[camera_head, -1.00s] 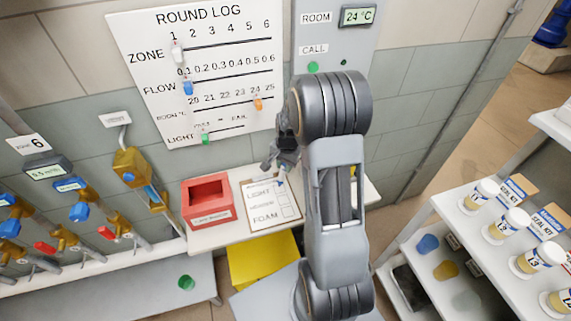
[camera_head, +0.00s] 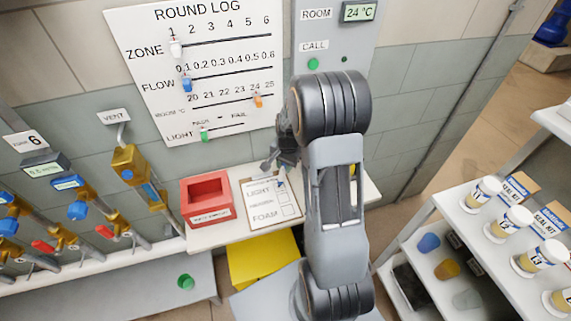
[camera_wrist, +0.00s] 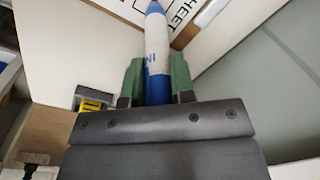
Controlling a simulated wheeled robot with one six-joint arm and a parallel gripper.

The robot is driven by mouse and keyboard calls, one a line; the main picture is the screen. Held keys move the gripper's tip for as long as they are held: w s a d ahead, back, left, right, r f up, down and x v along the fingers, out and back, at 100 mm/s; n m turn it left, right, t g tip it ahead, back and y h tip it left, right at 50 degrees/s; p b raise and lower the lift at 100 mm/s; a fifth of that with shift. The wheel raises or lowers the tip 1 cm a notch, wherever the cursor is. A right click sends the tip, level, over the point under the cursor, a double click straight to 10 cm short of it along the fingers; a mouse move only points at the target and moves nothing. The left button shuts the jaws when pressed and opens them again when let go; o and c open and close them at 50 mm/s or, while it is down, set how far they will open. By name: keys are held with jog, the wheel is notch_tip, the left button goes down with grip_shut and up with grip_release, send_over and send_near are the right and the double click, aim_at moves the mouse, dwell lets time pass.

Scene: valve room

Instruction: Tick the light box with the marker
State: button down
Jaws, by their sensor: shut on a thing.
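The marker (camera_wrist: 156,45) has a white body and a blue rear part. In the wrist view, it lies between the green finger pads of my gripper (camera_wrist: 158,80), which is shut on it. Its tip points towards the top of the picture, over a white printed sheet. In the head view, my gripper (camera_head: 273,160) is just above the top edge of the checklist (camera_head: 268,221), a white sheet with LIGHT and FOAM lines. The light box (camera_head: 281,185) is on the top line, near its right end. A small blue patch shows there; I cannot tell whether it is ink or the marker.
A red open box (camera_head: 207,213) stands left of the checklist on the white shelf. The round log board (camera_head: 215,90) hangs on the wall above. Valves and pipes (camera_head: 130,165) are at left. A rack with cups (camera_head: 484,190) is at right.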

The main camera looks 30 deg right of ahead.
jog(key=shift+s+d+f, duration=0.15)
jog(key=shift+s+d, duration=0.15)
jog(key=shift+s, duration=0.25)
jog(key=shift+w+a, duration=0.1)
jog(key=shift+w, duration=0.05)
dwell(0.4)
jog(key=shift+w+a, duration=0.5)
jog(key=shift+w, duration=0.35)
jog(key=shift+s, duration=0.1)
jog(key=shift+s+d, duration=0.45)
jog(key=shift+s, duration=0.05)
jog(key=shift+a, duration=0.2)
jog(key=shift+s+a, duration=0.1)
jog(key=shift+a, duration=0.25)
